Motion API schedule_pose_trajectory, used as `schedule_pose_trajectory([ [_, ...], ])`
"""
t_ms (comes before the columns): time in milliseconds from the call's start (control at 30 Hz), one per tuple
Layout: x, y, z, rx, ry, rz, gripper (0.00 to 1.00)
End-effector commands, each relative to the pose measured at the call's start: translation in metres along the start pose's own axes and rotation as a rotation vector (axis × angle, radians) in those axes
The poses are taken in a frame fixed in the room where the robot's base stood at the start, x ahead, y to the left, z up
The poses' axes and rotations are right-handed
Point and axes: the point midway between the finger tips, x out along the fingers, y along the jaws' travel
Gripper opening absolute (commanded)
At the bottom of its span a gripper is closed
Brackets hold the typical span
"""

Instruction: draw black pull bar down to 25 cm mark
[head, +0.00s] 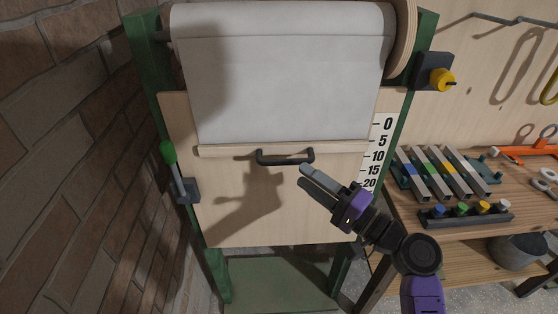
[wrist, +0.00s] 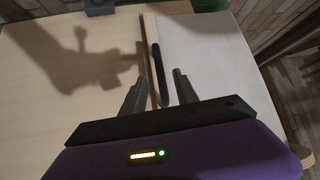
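The black pull bar (head: 285,162) is a handle on the wooden batten (head: 225,151) at the lower edge of a white sheet (head: 290,90) hanging from a roll. The batten's right end is level with the scale (head: 378,150) between 5 and 10. Marks 0 to 20 show; the 25 mark is hidden behind my arm. In the wrist view the pull bar (wrist: 157,64) lies ahead between the two spread fingers of my gripper (wrist: 156,94); contact is not visible.
A brick wall (head: 75,150) is close on the left. The board below the bar is clear.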

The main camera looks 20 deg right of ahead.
Motion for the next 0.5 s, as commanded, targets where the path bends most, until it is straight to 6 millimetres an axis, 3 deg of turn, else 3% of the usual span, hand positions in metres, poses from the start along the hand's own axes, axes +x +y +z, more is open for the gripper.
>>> schedule_pose_trajectory([
  [167,0.015,-0.002,0.003,0.007,-0.013,0.003,0.36],
  [500,0.065,-0.001,0.003,0.006,-0.01,0.004,0.36],
])
